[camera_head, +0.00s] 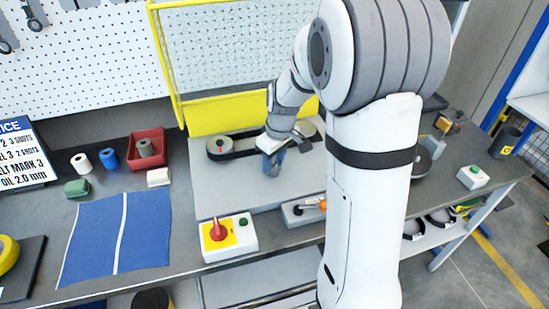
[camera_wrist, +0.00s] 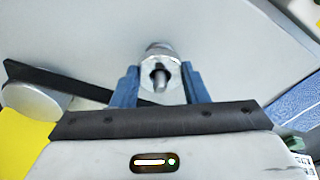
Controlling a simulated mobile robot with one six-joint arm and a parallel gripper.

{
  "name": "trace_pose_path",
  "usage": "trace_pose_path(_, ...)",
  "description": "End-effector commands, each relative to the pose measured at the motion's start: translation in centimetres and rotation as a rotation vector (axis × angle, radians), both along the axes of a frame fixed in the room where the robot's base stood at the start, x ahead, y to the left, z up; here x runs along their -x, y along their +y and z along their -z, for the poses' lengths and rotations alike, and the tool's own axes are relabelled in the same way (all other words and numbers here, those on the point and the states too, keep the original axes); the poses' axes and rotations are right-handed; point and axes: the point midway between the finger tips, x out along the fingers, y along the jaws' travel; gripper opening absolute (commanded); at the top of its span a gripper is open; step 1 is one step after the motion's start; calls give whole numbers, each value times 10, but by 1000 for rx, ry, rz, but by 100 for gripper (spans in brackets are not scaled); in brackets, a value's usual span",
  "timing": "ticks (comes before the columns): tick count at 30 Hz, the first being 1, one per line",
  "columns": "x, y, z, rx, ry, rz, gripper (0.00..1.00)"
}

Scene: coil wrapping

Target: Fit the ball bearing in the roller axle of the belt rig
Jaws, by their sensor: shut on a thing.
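My gripper (camera_head: 272,155) is over the grey plate (camera_head: 225,188) of the belt rig, in front of the belt. In the wrist view its blue fingers (camera_wrist: 158,88) are shut on a silver, ring-like metal part, which looks like the ball bearing (camera_wrist: 150,68). A narrow metal pin shows at the dark opening of this part; whether it is the roller axle I cannot tell.
A control box with a red knob (camera_head: 217,230) and a lever with an orange handle stand at the front. A yellow-framed guard (camera_head: 215,115) rises behind the belt. At the left are a red bin (camera_head: 147,160), several small spools and a blue mat (camera_head: 90,245).

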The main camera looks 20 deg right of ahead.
Motion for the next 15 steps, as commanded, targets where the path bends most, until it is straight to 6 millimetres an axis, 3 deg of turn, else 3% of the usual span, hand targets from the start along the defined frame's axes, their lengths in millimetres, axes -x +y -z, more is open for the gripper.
trace_pose_path(15,0,0,14,0,0,0,16)
